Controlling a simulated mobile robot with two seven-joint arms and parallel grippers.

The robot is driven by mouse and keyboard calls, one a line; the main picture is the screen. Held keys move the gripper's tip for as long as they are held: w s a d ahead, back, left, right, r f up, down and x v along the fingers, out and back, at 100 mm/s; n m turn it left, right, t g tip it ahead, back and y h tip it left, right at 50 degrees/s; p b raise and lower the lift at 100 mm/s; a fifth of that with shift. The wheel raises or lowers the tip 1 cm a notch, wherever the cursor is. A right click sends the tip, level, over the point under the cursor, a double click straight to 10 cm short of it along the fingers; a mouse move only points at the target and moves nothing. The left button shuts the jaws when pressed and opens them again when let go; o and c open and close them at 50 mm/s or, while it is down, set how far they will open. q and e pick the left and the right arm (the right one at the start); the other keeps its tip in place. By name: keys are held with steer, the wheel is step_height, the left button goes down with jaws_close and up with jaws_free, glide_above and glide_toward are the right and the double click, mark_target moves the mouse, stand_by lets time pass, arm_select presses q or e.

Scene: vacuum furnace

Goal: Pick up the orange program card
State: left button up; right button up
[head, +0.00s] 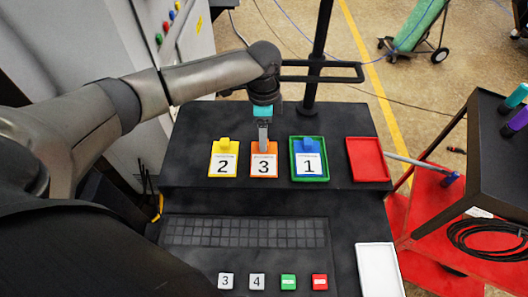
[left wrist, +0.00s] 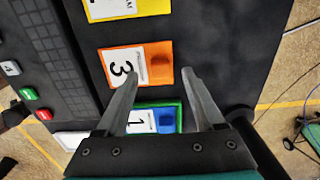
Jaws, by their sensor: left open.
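The orange program card (head: 264,170) bears a black 3 on white and lies flat on the dark console's raised shelf, between the yellow and blue cards. In the left wrist view the orange card (left wrist: 123,68) shows an orange grip block (left wrist: 162,75) on it. My left gripper (head: 263,146) points down over the card's far part, and its fingers hide the block in the head view. In the left wrist view my open left gripper (left wrist: 161,72) has a fingertip to each side of the block. I cannot tell the exact height gap. My right gripper is not in view.
The yellow card 2 (head: 223,171) lies left; the blue card 1 (head: 309,177) lies in a green tray (head: 294,175) at right. An empty red tray (head: 368,160) is farther right. A white tray (head: 380,270) lies lower. A black post (head: 318,55) stands behind.

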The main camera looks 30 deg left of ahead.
mark_target(264, 156)
arm_select(q)
step_height(264, 156, down, 3)
steer(key=shift+d+f, duration=0.1)
steer(key=shift+w, duration=0.1)
jaws_close()
stand_by(0.5)
